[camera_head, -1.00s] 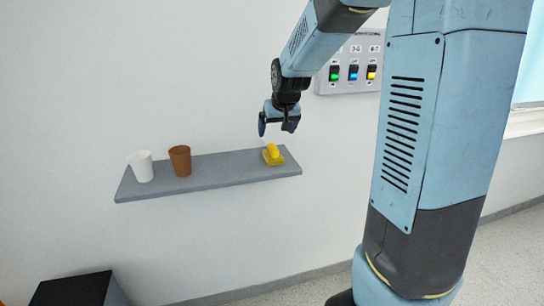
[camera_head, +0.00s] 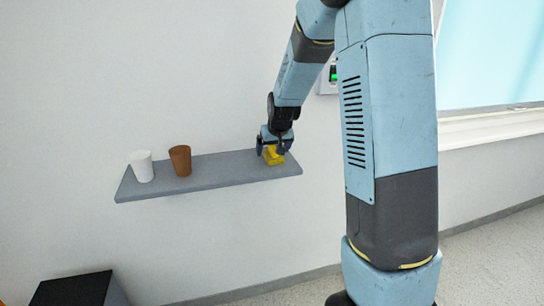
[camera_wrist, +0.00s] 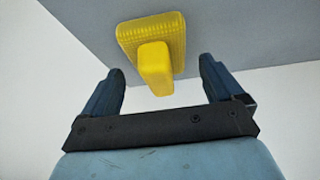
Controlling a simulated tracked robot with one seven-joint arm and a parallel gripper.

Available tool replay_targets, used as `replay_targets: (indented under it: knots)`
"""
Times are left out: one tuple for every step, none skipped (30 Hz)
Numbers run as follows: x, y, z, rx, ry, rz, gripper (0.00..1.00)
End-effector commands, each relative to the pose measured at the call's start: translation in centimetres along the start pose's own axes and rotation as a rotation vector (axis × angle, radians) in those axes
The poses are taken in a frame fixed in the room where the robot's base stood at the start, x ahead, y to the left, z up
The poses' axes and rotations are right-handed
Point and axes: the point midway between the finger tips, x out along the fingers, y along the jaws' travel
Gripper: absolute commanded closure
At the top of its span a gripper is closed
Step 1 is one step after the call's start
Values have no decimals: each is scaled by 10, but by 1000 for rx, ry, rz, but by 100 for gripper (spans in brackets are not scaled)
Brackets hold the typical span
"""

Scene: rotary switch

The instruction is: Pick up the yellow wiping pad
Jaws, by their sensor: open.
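The yellow wiping pad (camera_head: 272,157) lies near the right end of the grey wall shelf (camera_head: 225,171). In the wrist view the yellow wiping pad (camera_wrist: 152,48) shows a ribbed base and a raised handle block. My gripper (camera_head: 274,146) is just above the pad, pointing down. In the wrist view my gripper (camera_wrist: 160,78) is open, with one finger on each side of the handle and a gap on both sides. The fingers partly hide the pad in the head view.
A white cup (camera_head: 141,166) and a brown cup (camera_head: 180,160) stand on the left part of the shelf. A switch panel (camera_head: 328,76) on the wall is mostly hidden behind my arm. A black box (camera_head: 78,289) stands at lower left. The shelf middle is clear.

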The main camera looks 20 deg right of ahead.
Motion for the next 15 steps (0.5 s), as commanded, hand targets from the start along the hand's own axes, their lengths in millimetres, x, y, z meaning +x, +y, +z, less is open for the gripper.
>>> replay_targets:
  knots:
    - [6, 0, 0, 0, -2, 0, 6]
    - [9, 0, 0, 0, -2, 0, 6]
    - [12, 0, 0, 0, -1, 0, 6]
    - [13, 0, 0, 0, -1, 0, 6]
    - [14, 0, 0, 0, -1, -1, 6]
    - [16, 0, 0, 0, 0, -1, 6]
    - [16, 0, 0, 0, 0, -1, 6]
    - [16, 0, 0, 0, 0, -1, 6]
    - [17, 0, 0, 0, 0, -1, 6]
    - [17, 0, 0, 0, 0, -1, 6]
    - [16, 0, 0, 0, 1, -1, 6]
    - [16, 0, 0, 0, 1, -1, 6]
    - [16, 0, 0, 0, 1, -1, 6]
    - [16, 0, 0, 0, 0, -1, 8]
    - [16, 0, 0, 0, 0, 0, 12]
